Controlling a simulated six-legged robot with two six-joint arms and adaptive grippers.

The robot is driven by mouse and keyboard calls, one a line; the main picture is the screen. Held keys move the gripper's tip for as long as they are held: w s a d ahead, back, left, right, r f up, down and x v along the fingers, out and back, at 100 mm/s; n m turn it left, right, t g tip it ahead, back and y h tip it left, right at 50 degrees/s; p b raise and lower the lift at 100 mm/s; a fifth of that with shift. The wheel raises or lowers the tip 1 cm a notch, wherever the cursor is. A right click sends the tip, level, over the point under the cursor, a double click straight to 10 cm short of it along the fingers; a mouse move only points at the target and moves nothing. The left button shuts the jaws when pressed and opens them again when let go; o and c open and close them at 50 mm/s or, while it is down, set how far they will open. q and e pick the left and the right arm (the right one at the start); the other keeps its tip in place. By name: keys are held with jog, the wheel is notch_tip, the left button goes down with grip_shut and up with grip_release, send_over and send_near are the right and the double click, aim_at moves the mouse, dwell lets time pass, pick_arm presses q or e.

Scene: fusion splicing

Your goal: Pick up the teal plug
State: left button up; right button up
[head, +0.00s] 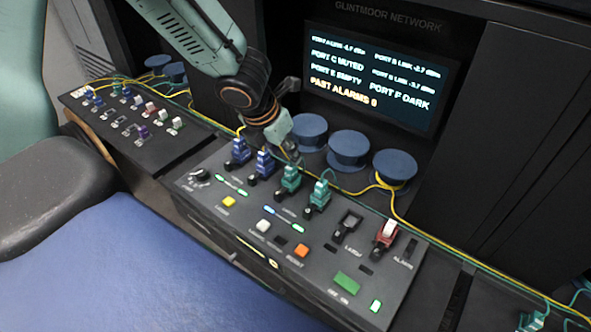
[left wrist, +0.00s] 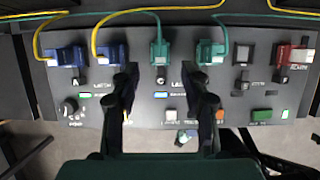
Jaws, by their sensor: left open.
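Two teal plugs stand in the middle of the sloping console, one (head: 288,181) beside the blue plugs and one (head: 318,197) to its right. In the left wrist view the nearer-left teal plug (left wrist: 160,51) lies just beyond the gap between my fingertips, and the other teal plug (left wrist: 209,53) is beyond the right finger. My left gripper (head: 290,150) is open and empty, above and behind the first teal plug; its fingers also show in the left wrist view (left wrist: 160,75). Contact is not visible. My right gripper is not in view.
Two blue plugs (head: 240,152) stand left of the teal ones. An empty black socket (head: 347,225) and a red plug (head: 385,234) are to the right. Yellow and teal cables run along the console's back edge. Blue round caps (head: 348,149) stand behind, below a screen (head: 378,75).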

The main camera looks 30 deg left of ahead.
aim_at(290, 167)
pick_arm(q)
jog(key=b+x, duration=0.3)
jog(key=x, duration=0.4)
jog(key=shift+s+b, duration=0.1)
jog(key=shift+b, duration=0.25)
jog(key=shift+f, duration=0.45)
jog(key=shift+a, duration=0.1)
jog(key=shift+c, duration=0.2)
jog(key=shift+r, duration=0.1)
jog(key=c, duration=0.5)
grip_shut()
